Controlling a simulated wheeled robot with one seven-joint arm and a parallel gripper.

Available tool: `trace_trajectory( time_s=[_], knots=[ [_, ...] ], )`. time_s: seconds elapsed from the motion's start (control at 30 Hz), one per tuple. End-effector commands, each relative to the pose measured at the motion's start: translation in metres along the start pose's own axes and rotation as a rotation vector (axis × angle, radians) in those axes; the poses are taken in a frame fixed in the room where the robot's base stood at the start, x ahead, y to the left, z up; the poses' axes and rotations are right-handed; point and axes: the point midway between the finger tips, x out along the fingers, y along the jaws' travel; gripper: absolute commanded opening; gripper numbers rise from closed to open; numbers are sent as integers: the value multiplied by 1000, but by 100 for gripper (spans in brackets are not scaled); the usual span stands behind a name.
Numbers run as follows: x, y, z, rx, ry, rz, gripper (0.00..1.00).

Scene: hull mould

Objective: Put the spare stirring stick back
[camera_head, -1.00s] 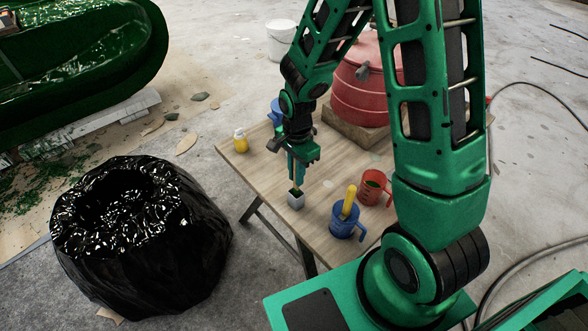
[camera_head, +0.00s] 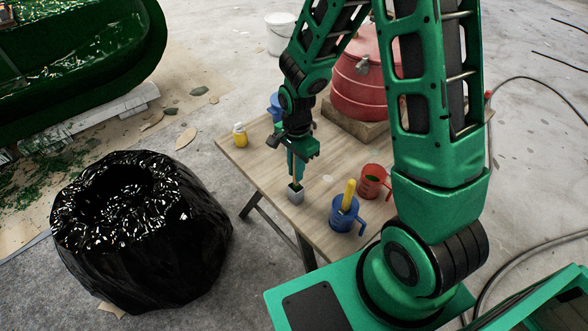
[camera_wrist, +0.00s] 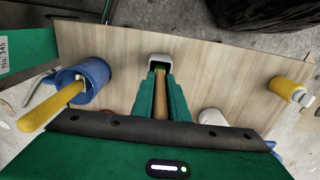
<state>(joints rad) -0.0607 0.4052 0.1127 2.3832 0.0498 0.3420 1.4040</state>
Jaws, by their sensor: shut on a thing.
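My gripper (camera_head: 296,172) points down over the table and is shut on a thin wooden stirring stick (camera_head: 295,183). In the wrist view the stick (camera_wrist: 160,95) lies between my green fingers (camera_wrist: 160,100). The stick's far end meets the opening of a small grey-white square holder (camera_head: 296,195), which also shows in the wrist view (camera_wrist: 158,57). The lower end looks to be inside the holder, but its depth is hidden. The holder stands on the table near its front edge.
A red drum (camera_head: 362,85) stands behind. A black-bagged bin (camera_head: 140,245) stands left of the table.

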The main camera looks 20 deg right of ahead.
Motion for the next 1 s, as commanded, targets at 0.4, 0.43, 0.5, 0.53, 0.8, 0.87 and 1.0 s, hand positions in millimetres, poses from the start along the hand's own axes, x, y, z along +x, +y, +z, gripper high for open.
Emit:
trace_trajectory(
  time_s=[0.4, 0.43, 0.5, 0.53, 0.8, 0.87, 1.0],
  knots=[
    [10, 0, 0, 0, 0, 0, 0],
    [10, 0, 0, 0, 0, 1, 0],
    [10, 0, 0, 0, 0, 1, 16],
    [10, 0, 0, 0, 0, 1, 23],
    [10, 0, 0, 0, 0, 1, 36],
    [10, 0, 0, -1, 0, 1, 36],
    [4, -1, 0, 0, 0, -1, 36]
  ],
)
